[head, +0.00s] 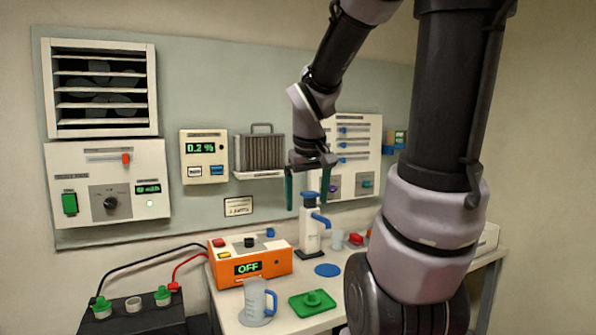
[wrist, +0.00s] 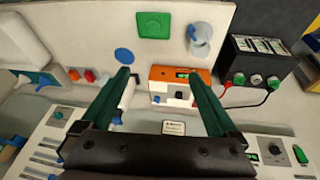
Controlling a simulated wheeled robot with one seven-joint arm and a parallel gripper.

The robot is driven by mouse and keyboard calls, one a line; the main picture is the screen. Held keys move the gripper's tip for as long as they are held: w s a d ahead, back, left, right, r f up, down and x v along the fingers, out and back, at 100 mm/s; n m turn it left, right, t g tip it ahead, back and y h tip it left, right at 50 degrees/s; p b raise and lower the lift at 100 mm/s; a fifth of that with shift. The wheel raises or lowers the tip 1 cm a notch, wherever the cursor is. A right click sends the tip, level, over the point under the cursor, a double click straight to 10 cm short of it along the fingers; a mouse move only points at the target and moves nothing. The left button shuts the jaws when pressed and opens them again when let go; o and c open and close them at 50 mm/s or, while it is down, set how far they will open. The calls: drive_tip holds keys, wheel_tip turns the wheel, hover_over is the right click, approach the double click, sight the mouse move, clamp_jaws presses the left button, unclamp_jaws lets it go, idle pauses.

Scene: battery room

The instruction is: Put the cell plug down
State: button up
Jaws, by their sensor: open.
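The green cell plug (head: 313,298) rests on a square green tray (head: 297,309) on the table, right of the jug. In the wrist view the plug (wrist: 154,24) is small on the green tray (wrist: 142,32). My gripper (head: 307,190) is open and empty, high above the back of the table. Its two green fingers are spread wide in the wrist view (wrist: 158,78), with nothing between them. The black battery (head: 140,323) at lower left has green plugs on either side of a pale middle opening (head: 133,303).
An orange charger (head: 265,262) reading OFF has red and black cables to the battery. A clear jug (head: 255,296) stands in front of it. A white dispenser with a blue lever (head: 311,238) stands below my gripper. A blue disc (head: 327,270) lies on the table.

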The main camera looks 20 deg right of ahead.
drive_tip(key=s+a+r+m+t+y, duration=0.3)
drive_tip(key=s+a+r, duration=0.2)
drive_tip(key=s+r, duration=0.2)
drive_tip(key=shift+s+a+r+m+y, duration=0.3)
drive_tip(key=shift+s+a+r+y, duration=0.1)
drive_tip(key=shift+s, duration=0.05)
